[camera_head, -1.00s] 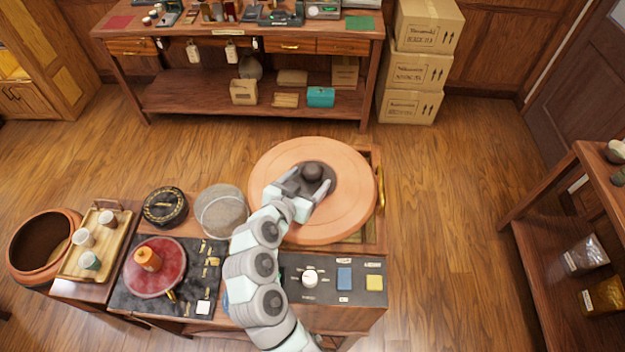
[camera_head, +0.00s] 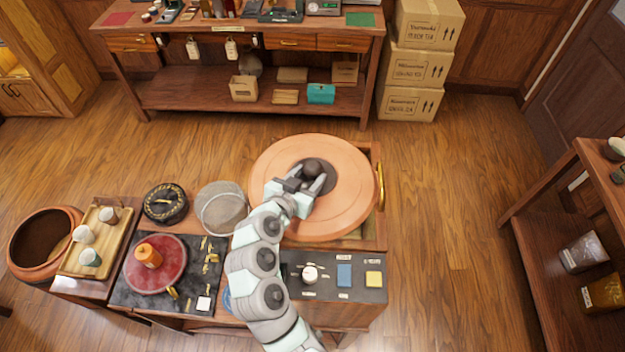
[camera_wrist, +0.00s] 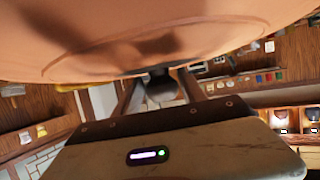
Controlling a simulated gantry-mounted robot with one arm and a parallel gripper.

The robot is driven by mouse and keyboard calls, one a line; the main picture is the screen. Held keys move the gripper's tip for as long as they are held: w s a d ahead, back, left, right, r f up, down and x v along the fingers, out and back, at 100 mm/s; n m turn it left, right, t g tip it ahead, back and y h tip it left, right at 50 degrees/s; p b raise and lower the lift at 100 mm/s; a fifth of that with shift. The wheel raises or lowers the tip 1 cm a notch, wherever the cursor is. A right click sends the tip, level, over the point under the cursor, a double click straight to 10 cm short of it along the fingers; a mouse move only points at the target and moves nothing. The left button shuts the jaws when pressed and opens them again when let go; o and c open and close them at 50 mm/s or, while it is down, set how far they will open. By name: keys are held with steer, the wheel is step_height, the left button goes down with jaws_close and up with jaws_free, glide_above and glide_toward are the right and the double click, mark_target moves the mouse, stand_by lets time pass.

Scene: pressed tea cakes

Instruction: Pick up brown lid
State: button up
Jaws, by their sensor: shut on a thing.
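The brown lid (camera_head: 345,205) is a large round orange-brown disc with a dark centre and a dark knob (camera_head: 312,167). It shows in the head view over the right end of the near bench. My gripper (camera_head: 310,180) is at the knob, with its fingers around it. In the wrist view the lid's broad surface (camera_wrist: 150,40) fills the top, and my gripper's fingers (camera_wrist: 160,90) close on the dark knob just below it. What lies beneath the lid is mostly hidden.
Left of the lid are a grey mesh-like round basket (camera_head: 221,208), a black round lidded thing (camera_head: 165,204) and a red round tray (camera_head: 155,268). A wooden tray with cups (camera_head: 112,212) stands further left. Open floor (camera_head: 440,200) lies to the right.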

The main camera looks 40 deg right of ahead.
jaws_close()
steer(key=shift+r, duration=0.15)
